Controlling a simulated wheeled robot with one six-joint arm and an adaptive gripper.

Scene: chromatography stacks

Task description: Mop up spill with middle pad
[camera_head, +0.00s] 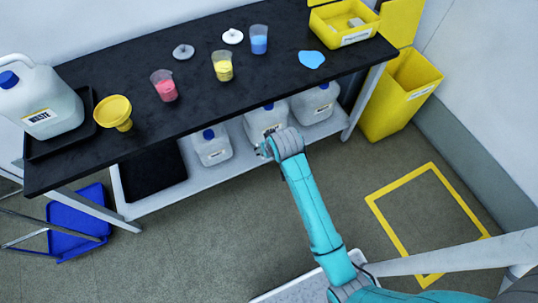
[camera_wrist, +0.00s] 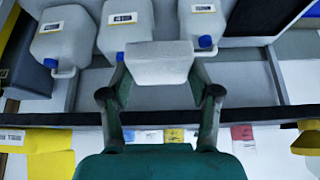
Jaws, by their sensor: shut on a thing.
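My gripper (camera_wrist: 160,78) is shut on a pale grey-white pad (camera_wrist: 160,62), a soft-edged block between its two fingers in the wrist view. I cannot tell from the pictures which pad of a set it is. In the head view my gripper (camera_head: 265,149) is in front of the bench, near the lower shelf, mostly hidden by my wrist; the pad does not show clearly there. A light-blue spill (camera_head: 312,59) lies on the right part of the black bench top (camera_head: 210,115). The gripper is well apart from the spill. A yellow tray (camera_head: 325,33) behind the spill holds small pale items.
Red (camera_head: 164,86), yellow (camera_head: 222,66) and blue (camera_head: 259,40) beakers stand left of the spill. A yellow funnel (camera_head: 114,112) and a waste jug (camera_head: 40,104) are further left. Several jugs stand on the lower shelf (camera_head: 240,164). A yellow bin (camera_head: 402,95) stands right.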

